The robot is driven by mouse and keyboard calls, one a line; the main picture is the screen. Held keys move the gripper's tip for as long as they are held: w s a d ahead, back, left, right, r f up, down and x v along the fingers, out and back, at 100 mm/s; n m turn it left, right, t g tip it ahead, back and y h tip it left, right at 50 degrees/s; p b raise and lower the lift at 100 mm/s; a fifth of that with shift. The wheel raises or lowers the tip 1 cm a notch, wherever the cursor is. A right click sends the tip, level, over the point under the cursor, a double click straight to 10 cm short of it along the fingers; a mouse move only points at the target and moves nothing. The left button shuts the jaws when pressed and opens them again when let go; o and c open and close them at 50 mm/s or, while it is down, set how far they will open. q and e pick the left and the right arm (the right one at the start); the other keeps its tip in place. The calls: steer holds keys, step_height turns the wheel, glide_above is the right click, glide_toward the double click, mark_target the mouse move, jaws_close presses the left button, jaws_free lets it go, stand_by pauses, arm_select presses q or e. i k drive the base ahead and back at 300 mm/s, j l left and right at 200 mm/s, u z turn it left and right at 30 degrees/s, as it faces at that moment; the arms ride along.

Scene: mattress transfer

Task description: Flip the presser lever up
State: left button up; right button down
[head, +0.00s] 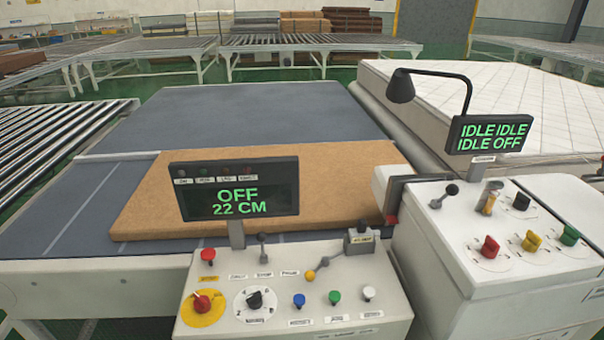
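The near control panel (230,325) carries several levers, and their small labels are too blurred to read for certain, so I cannot tell which is the presser lever. A lever with a dark knob (262,238) stands upright behind the dial. A grey box with a small dark knob (361,230) sits at the panel's back right corner. Neither of my grippers shows in the head view.
A display reading OFF 22 CM (238,190) rises behind the near panel. Coloured buttons (299,300) and a red knob on a yellow disc (202,303) line its front. A brown slab (335,165) lies behind on the grey bed (250,110). A white mattress (540,90) lies right.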

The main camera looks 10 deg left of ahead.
mark_target(452, 190)
steer(key=k+j+z, duration=0.1)
steer(key=z, duration=0.35)
steer(key=k+j+z, duration=0.15)
steer(key=z, duration=0.3)
